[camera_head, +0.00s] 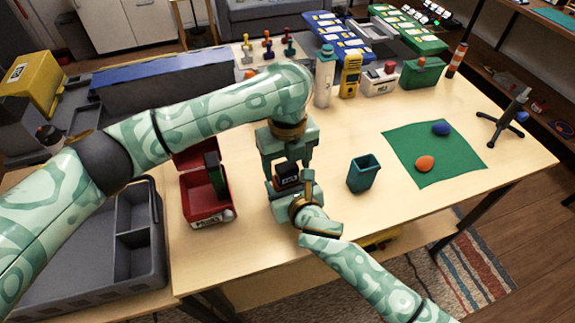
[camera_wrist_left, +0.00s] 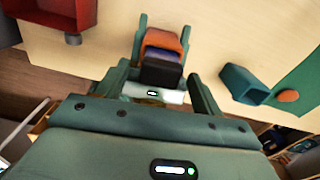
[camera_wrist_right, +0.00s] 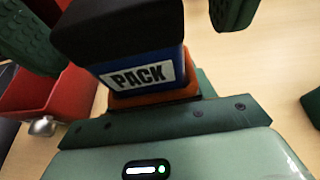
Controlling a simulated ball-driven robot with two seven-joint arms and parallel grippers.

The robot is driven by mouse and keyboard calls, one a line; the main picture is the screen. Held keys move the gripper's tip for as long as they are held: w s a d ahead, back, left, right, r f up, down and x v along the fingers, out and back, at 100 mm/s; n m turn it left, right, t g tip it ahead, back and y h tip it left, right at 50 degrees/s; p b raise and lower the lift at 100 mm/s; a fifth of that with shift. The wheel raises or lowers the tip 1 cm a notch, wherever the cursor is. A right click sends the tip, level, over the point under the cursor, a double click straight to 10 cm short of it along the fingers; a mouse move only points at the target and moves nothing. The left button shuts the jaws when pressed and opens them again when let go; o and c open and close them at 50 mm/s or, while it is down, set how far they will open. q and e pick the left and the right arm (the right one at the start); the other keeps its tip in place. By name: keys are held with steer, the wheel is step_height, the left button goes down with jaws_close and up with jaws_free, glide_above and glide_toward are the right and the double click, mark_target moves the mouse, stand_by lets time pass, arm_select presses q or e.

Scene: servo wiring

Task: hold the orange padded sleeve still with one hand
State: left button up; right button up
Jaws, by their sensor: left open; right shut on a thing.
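The orange padded sleeve (camera_wrist_left: 162,40) sits around one end of a dark pack (camera_wrist_left: 160,74). The right wrist view shows the pack (camera_wrist_right: 145,72) as blue with a black end and a PACK label, and a strip of the sleeve (camera_wrist_right: 155,97) close to my right palm. My right gripper (camera_head: 290,192) is shut on the sleeve, above the table. My left gripper (camera_head: 287,166) comes down from above, open, its fingers on either side of the pack and apart from it. In the head view the sleeve is mostly hidden.
A red open box (camera_head: 203,200) with a green piece inside stands left of the grippers. A teal bin (camera_head: 364,173) stands to the right, before a green mat (camera_head: 452,162) with an orange and a blue object. Several devices line the back. The front table is clear.

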arm_select(q)
steer(key=shift+f, duration=0.7)
steer(key=c, duration=1.2)
steer(key=shift+o, duration=0.7)
steer(key=shift+r, duration=1.65)
arm_select(e)
steer(key=shift+f, duration=0.1)
arm_select(q)
steer(key=shift+r, duration=3.9)
